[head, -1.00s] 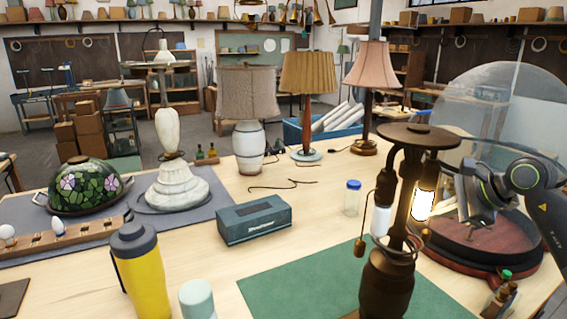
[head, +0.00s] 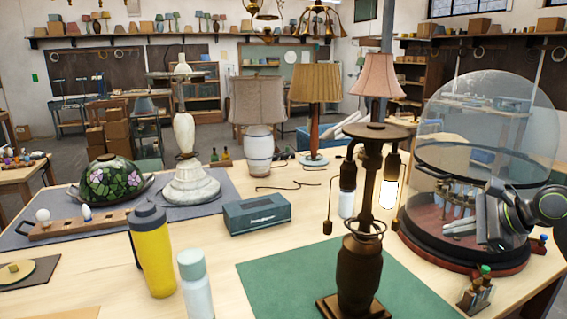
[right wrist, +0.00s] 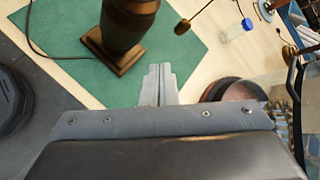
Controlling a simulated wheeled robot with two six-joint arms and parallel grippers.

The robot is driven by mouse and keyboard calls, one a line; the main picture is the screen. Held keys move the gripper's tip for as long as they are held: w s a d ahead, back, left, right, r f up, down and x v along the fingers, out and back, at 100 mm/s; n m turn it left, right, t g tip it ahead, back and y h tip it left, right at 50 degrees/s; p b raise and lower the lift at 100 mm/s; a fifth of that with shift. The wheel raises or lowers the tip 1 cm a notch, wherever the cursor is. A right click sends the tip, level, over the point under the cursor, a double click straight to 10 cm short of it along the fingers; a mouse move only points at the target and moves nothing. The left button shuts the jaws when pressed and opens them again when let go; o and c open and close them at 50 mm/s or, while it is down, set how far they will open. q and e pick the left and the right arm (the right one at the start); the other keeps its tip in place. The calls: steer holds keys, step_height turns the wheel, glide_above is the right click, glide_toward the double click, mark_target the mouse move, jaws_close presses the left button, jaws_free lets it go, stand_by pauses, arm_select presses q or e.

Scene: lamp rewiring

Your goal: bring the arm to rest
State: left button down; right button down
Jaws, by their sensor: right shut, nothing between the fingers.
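My right gripper (head: 458,228) is at the right side of the head view, in front of the glass-domed stand (head: 420,248). Its fingers are together and hold nothing; they show shut in the right wrist view (right wrist: 160,75). A dark bronze lamp (head: 360,275) stands upright on the green mat (head: 275,270), left of the gripper and apart from it. Its right bulb (head: 389,194) glows and its left bulb (head: 346,204) is unlit. The lamp's base also shows in the right wrist view (right wrist: 125,25). My left gripper is out of view.
A yellow flask (head: 152,255), a pale bottle (head: 195,280) and a blue-grey box (head: 257,214) stand left of the mat. A stained-glass shade (head: 112,183) is farther left.

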steer(key=s+a+m+t+y, duration=0.3)
steer(key=a+m+t+y, duration=0.4)
steer(key=a, duration=0.4)
steer(key=s+d+f+n+h, duration=0.65)
steer(key=f+n+h, duration=0.3)
steer(key=n, duration=0.75)
steer(key=s+d+f+n+h, duration=0.5)
steer(key=s+f+n+h, duration=0.35)
steer(key=n, duration=0.95)
steer(key=s+a+f+m+g+y, duration=0.1)
steer(key=s+a+f+m+g, duration=0.3)
steer(key=s, duration=0.3)
steer(key=s+a+f+m+g+y, duration=0.1)
steer(key=s+f+g, duration=0.3)
steer(key=s+f, duration=0.15)
steer(key=s+a+f+m+g+y, duration=0.1)
steer(key=s+a+f+m+g, duration=0.2)
steer(key=s+f, duration=0.35)
step_height(320, 180, down, 22)
steer(key=d+g, duration=0.2)
steer(key=s+a+f, duration=0.1)
steer(key=s+f, duration=1.5)
steer(key=f, duration=0.1)
steer(key=shift+g, duration=0.4)
